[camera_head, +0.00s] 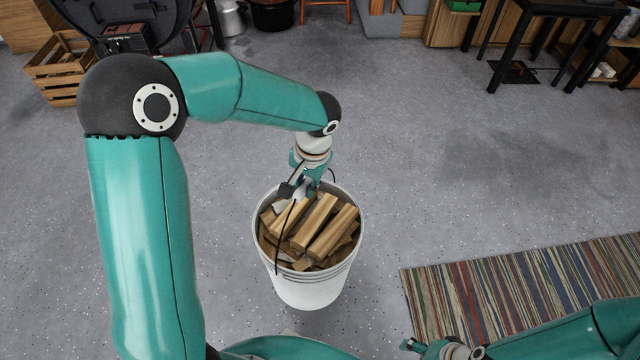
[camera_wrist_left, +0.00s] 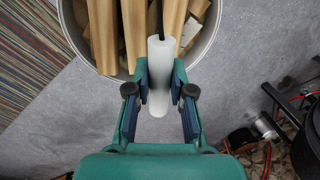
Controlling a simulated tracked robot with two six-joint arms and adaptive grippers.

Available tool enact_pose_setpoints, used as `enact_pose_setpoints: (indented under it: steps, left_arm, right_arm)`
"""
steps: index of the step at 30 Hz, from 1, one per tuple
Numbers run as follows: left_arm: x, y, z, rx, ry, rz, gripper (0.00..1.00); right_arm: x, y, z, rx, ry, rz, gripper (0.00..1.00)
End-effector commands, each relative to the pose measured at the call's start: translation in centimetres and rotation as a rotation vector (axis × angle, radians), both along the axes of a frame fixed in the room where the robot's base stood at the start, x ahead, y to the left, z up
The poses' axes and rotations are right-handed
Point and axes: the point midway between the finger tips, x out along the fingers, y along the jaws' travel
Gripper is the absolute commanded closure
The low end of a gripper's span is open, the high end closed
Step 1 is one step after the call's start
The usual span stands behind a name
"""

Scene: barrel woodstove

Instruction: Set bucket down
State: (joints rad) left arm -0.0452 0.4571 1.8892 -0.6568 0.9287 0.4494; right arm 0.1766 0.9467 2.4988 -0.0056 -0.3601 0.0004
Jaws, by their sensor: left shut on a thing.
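A white bucket (camera_head: 308,289) full of split firewood (camera_head: 318,226) is in the middle of the head view, upright. Its rim also shows at the top of the left wrist view (camera_wrist_left: 213,35). My left gripper (camera_head: 298,190) is above the far side of the bucket, shut on the white grip of its handle (camera_wrist_left: 158,78). The handle's dark wire runs down across the near side of the wood. I cannot tell whether the bucket's base touches the floor. My right gripper (camera_head: 428,346) is at the bottom edge, partly cut off; its jaws are unclear.
A striped rug (camera_head: 530,285) lies to the right of the bucket. A wooden crate (camera_head: 58,68) stands at the upper left, and a metal can (camera_head: 229,18) and a black pot (camera_head: 272,14) at the top. A black table (camera_head: 560,8) is at the upper right. Grey floor (camera_head: 430,160) around the bucket is clear.

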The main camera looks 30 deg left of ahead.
Motion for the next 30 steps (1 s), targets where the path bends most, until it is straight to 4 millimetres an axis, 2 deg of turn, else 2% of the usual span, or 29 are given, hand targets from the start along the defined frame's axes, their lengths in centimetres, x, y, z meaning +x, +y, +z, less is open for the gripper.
enact_pose_setpoints:
  steps: [1,3,9,15,21,30]
  left_arm:
    - [-0.1,0.4,-1.7,0.001,-0.009,0.0,1.0]
    - [-0.4,0.8,-3.1,0.001,-0.008,-0.004,1.0]
    - [-1.4,1.9,-6.8,0.001,-0.009,-0.014,1.0]
    - [-2.2,2.8,-9.7,0.002,-0.009,-0.022,1.0]
    - [-2.6,3.3,-11.1,0.003,-0.01,-0.028,1.0]
    - [-2.8,3.5,-11.9,0.003,-0.008,-0.03,1.0]
  right_arm:
    - [0.0,0.0,-2.1,0.0,0.0,0.0,0.32]
    - [0.0,0.0,-3.6,0.0,0.0,0.0,0.32]
    - [0.0,0.0,-7.5,0.0,0.0,0.0,0.32]
    - [0.0,0.0,-10.4,0.0,0.0,0.0,0.32]
    - [0.0,0.0,-12.0,0.0,0.0,0.0,0.32]
    - [0.0,0.0,-12.7,0.0,0.0,0.0,0.32]
